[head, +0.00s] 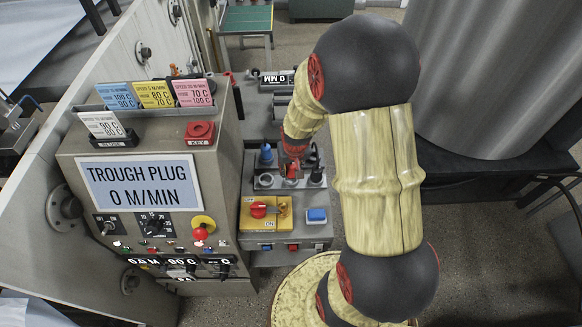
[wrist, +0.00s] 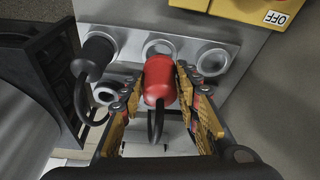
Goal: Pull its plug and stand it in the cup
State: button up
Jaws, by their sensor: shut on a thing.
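A red plug (wrist: 159,80) with a black cable stands between the two fingers of my gripper (wrist: 157,88) in the wrist view. The gripper is shut on it. The plug overlaps the middle socket ring (wrist: 160,47); I cannot tell whether it is still seated. In the head view the red plug (head: 292,172) shows below my gripper (head: 294,152). A black plug (wrist: 92,58) stands in the socket beside it. The other outer socket (wrist: 213,59) is empty. A small round opening (wrist: 105,92) may be a cup; I cannot tell.
A blue plug (head: 266,154) stands behind the socket row. A yellow switch box (head: 265,214) with a red knob and a blue button (head: 316,215) lie in front. The control cabinet (head: 150,254) is at left, its display (head: 139,184) reading "TROUGH PLUG 0 M/MIN".

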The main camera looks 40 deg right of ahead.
jog(key=shift+f+b, duration=1.1)
jog(key=shift+f, duration=0.4)
jog(key=o, duration=1.3)
jog(key=shift+c, duration=0.2)
jog(key=shift+r, duration=0.15)
jog(key=v, duration=1.1)
jog(key=shift+r, duration=0.35)
jog(key=shift+s, duration=0.15)
